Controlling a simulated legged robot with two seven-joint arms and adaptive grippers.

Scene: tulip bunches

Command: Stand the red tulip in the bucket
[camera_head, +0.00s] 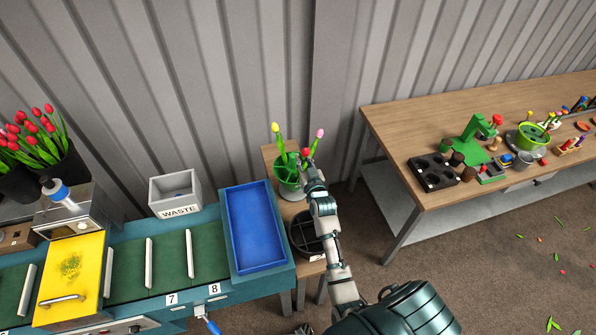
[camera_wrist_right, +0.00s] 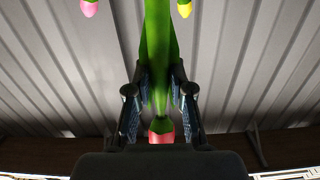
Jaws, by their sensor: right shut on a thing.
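My right gripper (camera_head: 309,168) is at the bucket's right side, shut on the red tulip (camera_head: 305,152). In the wrist view its green stem and leaves run between the fingers (camera_wrist_right: 160,95), with the red bloom (camera_wrist_right: 162,131) near the palm. The stem's lower end is hidden. My left gripper is out of view.
A blue tray (camera_head: 256,228) lies left of the small table, with a waste box (camera_head: 175,193) beyond the green conveyor (camera_head: 130,270). A dark round container (camera_head: 305,232) sits in front of the bucket. A cluttered wooden workbench (camera_head: 400,130) stands at right. Red tulips fill dark pots at far left.

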